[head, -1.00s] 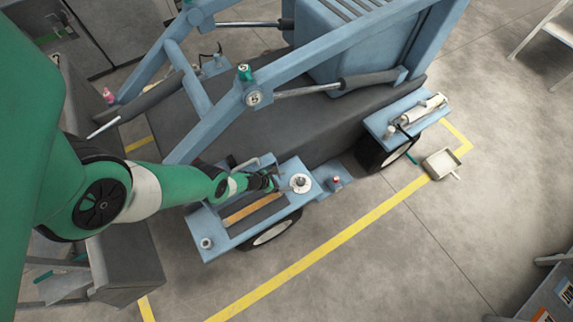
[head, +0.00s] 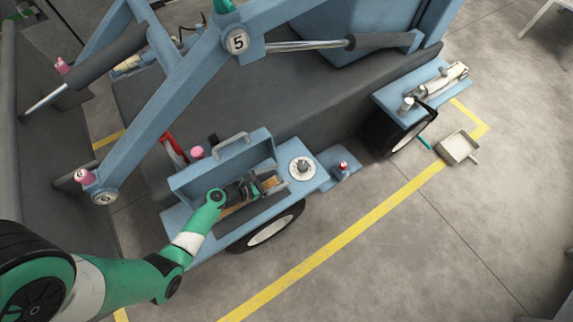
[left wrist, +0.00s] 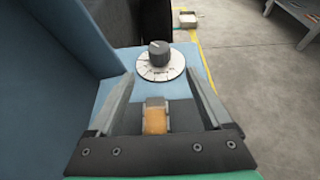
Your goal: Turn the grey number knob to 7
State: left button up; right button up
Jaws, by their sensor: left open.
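The grey number knob (left wrist: 158,53) stands on a round white dial (left wrist: 160,71) with dark marks around it. Its numbers are too small to read. In the head view the dial with the knob (head: 302,168) sits on the blue deck of the machine, above the front wheel. My left gripper (head: 268,182) is just left of the dial in the head view. In the left wrist view my left gripper (left wrist: 160,85) is open, with its fingers apart and the knob ahead, beyond the fingertips and not touched. My right gripper is not in view.
A brown-orange piece (left wrist: 156,120) lies in a dark recess below my left fingers. A raised blue lid with a handle (head: 228,158) stands behind the arm. A tray (head: 459,146) lies on the floor.

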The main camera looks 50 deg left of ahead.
aim_at(303, 164)
pick_arm(q)
jog(key=shift+r, duration=0.15)
jog(key=shift+w, duration=0.2)
jog(key=b+x, duration=0.5)
jog(key=x, duration=0.5)
jog(key=shift+w+f+b, duration=0.2)
jog(key=shift+w+b, duration=0.1)
jog(key=shift+b, duration=0.1)
jog(key=shift+w, duration=0.45)
grip_shut()
jog(key=shift+a+f+m+h+b, duration=0.15)
jog(key=shift+a+m+h+b, duration=0.05)
jog(key=shift+m+h+b, duration=0.6)
jog(key=shift+d+m+g+h+b, duration=0.1)
jog(key=shift+m+g+h+b, duration=0.25)
jog(key=shift+m+h, duration=0.35)
